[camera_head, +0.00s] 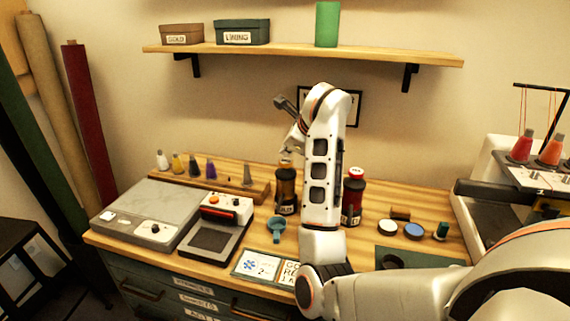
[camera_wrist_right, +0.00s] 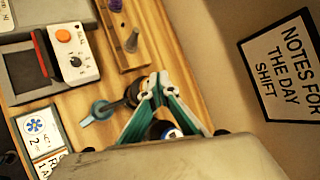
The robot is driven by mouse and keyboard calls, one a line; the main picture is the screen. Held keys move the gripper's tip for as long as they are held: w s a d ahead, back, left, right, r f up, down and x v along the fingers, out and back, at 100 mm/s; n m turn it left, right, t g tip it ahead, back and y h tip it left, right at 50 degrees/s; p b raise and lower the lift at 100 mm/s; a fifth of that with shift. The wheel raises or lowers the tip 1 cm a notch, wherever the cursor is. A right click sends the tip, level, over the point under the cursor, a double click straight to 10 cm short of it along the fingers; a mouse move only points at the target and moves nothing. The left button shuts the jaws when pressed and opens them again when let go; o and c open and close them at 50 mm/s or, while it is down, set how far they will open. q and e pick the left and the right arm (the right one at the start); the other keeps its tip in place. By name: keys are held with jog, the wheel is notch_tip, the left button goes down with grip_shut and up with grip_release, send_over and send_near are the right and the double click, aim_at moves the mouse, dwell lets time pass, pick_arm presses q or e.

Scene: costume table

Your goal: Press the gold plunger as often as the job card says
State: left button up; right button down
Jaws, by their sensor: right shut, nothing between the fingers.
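The job card (camera_head: 255,265) lies at the table's front edge, with a blue star symbol and a "2"; it also shows in the right wrist view (camera_wrist_right: 36,130). A brown bottle (camera_head: 286,190) with a dark band stands behind the teal cup; I cannot make out a gold plunger on it. A dark bottle with a red top (camera_head: 352,198) stands to the right of my forearm. My right gripper (camera_head: 291,146) is above the brown bottle, shut and empty. In the right wrist view its fingertips (camera_wrist_right: 157,82) partly cover the bottle (camera_wrist_right: 132,94); contact is unclear. My left gripper is out of view.
A console with an orange button (camera_head: 213,199) and a grey box (camera_head: 140,212) are at left. Cones stand on a wooden rack (camera_head: 250,191) behind. A second card (camera_head: 289,275) is partly hidden by my arm.

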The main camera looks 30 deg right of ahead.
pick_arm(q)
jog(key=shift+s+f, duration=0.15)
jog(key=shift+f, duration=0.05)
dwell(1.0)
pick_arm(e)
jog(key=shift+f, duration=0.1)
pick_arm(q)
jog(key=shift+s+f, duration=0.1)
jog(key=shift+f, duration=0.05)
pick_arm(e)
jog(key=shift+f, duration=0.3)
